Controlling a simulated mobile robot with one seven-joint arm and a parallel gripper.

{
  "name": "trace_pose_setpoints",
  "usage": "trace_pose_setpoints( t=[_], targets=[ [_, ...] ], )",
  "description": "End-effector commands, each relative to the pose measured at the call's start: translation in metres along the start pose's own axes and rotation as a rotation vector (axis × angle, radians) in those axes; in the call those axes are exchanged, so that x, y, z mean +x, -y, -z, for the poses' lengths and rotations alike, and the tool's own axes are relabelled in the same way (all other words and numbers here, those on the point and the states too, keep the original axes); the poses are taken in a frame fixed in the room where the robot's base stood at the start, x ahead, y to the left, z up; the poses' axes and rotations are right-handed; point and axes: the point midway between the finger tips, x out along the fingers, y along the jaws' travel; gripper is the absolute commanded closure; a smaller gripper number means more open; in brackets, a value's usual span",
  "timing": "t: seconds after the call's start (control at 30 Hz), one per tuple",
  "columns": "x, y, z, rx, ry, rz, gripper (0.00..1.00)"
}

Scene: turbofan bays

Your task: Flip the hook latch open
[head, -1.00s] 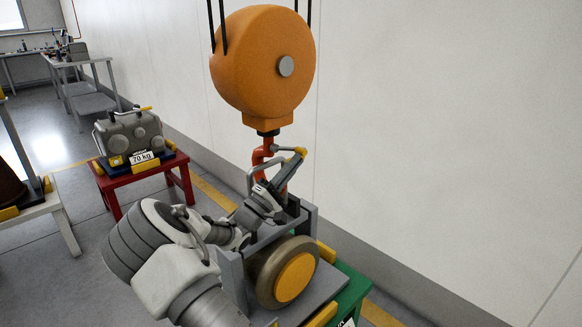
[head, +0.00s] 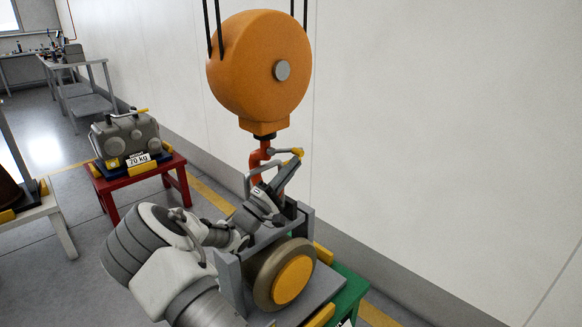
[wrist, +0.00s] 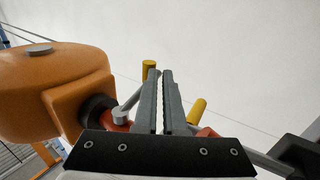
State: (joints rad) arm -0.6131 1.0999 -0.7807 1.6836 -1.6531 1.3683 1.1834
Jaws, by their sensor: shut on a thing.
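The red-orange hook (head: 256,160) hangs below the orange hoist body (head: 258,70). The hook latch, a grey lever with a yellow tip (head: 296,152), sticks out to the right of the hook. My gripper (head: 290,168) is up against the latch just below that tip. In the wrist view my gripper's fingers (wrist: 160,75) are nearly together, shut on the latch. The latch's yellow tip (wrist: 149,68) shows beside the left finger, and its grey lever (wrist: 130,102) runs down left toward the hook. The gripped part is hidden by the fingers.
Below the hook, a grey cradle (head: 229,280) holds a round part with a yellow face (head: 292,279) on a green stand (head: 352,290). A red stand (head: 130,180) with a grey unit marked 70 kg is at left. The wall (head: 440,120) is close on the right.

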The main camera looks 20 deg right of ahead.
Motion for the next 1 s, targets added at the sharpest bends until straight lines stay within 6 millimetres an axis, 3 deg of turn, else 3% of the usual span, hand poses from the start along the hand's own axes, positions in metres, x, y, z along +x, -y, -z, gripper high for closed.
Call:
trace_pose_setpoints(
  t=[0.17, 0.5, 0.7, 0.9, 1.0],
  targets=[
    [-0.028, -0.001, 0.001, -0.002, -0.004, 0.0, 1.0],
    [-0.113, -0.002, 0.001, 0.0, -0.007, -0.004, 1.0],
    [-0.152, -0.002, 0.001, 0.001, -0.006, -0.005, 1.0],
    [-0.171, -0.002, 0.0, 0.001, -0.002, -0.005, 1.0],
    [-0.169, -0.002, -0.004, -0.007, 0.02, 0.016, 1.0]
  ],
)
